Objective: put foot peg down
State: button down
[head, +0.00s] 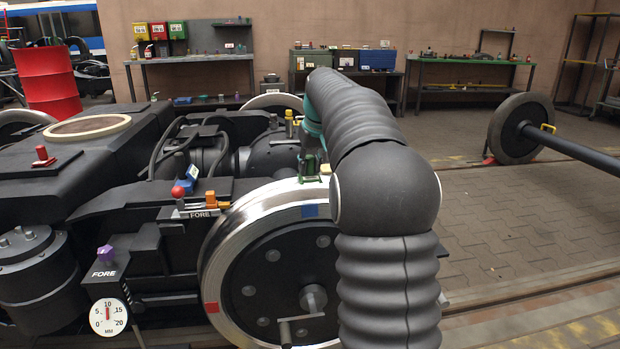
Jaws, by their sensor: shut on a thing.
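My gripper (309,154) is small in the head view, just left of my arm and above the top of the near wheel. It points down and is shut on a small green piece (308,178) at the wheel's rim; whether this piece touches the rim cannot be told. The near wheel (275,265) has a bright steel tread with red and blue marks on its face. I cannot make out for sure which part is the foot peg; it may be in or behind my gripper. My arm hides the wheel's right side.
Left of the wheel, the black bogie frame (120,170) carries a red-ball lever (178,191), an orange block (211,199), a purple knob (105,253) and a round dial (108,316). A red drum (48,88) and workbenches stand behind. Paved floor (500,220) lies open at right.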

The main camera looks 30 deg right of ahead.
aim_at(311, 171)
jog(key=shift+f+b, duration=0.45)
jog(key=shift+f, duration=1.35)
jog(key=c, duration=0.9)
grip_release()
jog(key=shift+f, duration=0.1)
jog(key=p+v, duration=0.2)
jog(key=v, duration=1)
